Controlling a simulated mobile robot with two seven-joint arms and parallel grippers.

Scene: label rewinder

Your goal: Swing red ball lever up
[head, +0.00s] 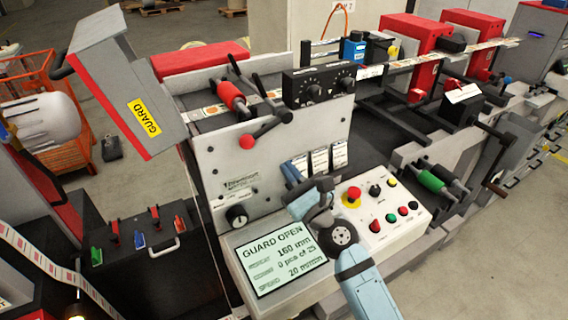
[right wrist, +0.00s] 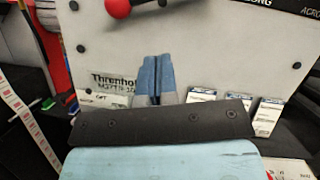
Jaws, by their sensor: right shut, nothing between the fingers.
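The red ball (head: 246,142) sits at the lower left end of a black lever on the machine's light grey front panel (head: 225,175). The lever slopes up to the right, to a black pivot near the top of the panel. In the right wrist view the red ball (right wrist: 117,8) is cut by the top edge. My right gripper (head: 290,172) is in front of the panel, below and right of the ball and apart from it. Its blue fingers (right wrist: 156,76) are shut and empty. My left gripper is not in view.
A raised grey guard (head: 115,85) stands at the upper left. A black knob box (head: 318,84) is right of the lever. Below are a screen reading GUARD OPEN (head: 278,260) and a button panel with a red stop button (head: 353,193). White label cards (head: 320,160) stand beside my fingers.

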